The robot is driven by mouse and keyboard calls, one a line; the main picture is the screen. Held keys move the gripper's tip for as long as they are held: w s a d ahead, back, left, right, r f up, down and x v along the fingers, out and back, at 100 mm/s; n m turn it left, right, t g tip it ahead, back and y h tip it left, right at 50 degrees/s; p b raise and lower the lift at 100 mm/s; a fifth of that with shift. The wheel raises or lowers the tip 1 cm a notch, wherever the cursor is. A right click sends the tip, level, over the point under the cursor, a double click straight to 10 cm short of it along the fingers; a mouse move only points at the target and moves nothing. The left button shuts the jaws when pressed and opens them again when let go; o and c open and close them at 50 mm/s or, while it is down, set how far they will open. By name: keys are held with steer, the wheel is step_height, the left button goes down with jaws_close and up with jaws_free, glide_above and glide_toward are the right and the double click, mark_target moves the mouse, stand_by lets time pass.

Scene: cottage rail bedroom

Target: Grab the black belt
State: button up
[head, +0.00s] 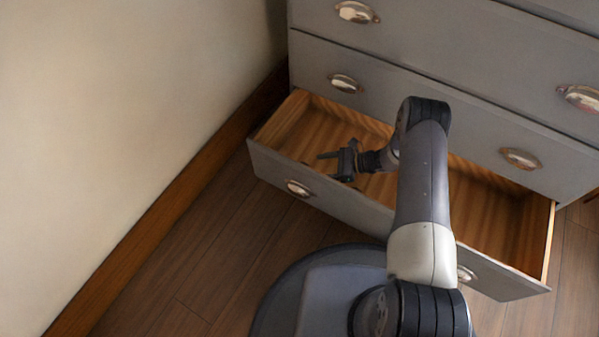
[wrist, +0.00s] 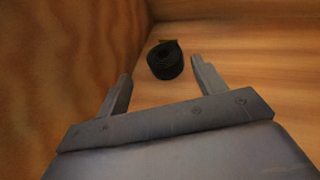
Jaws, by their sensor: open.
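The black belt (wrist: 165,61) shows in the wrist view as a small rolled coil with a yellowish bit at its far edge. It lies on the wooden bottom of the open drawer, close to a corner. My gripper (wrist: 160,82) is open and empty, with the belt just beyond and between its two fingertips. In the head view my gripper (head: 326,166) hangs in the left part of the drawer (head: 330,201). I cannot make out the belt in the head view; my gripper and the drawer front may hide it.
The drawer is the pulled-out bottom one of a grey dresser (head: 440,60) with metal cup handles. Its wooden side wall (wrist: 70,60) stands close on the left in the wrist view. A beige wall (head: 120,110) is to the left. The wooden floor (head: 200,255) in front is clear.

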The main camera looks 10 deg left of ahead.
steer(key=x, duration=0.3)
steer(key=shift+f+b, duration=0.1)
steer(key=shift+b, duration=0.25)
steer(key=b+x, duration=0.1)
steer(key=x, duration=0.1)
steer(key=b+x, duration=0.1)
steer(key=x, duration=0.1)
steer(key=shift+w+a+f+b, duration=0.1)
steer(key=shift+f+b, duration=0.2)
steer(key=shift+f, duration=0.2)
steer(key=shift+a, duration=0.45)
steer(key=shift+c, duration=0.3)
steer(key=c, duration=0.7)
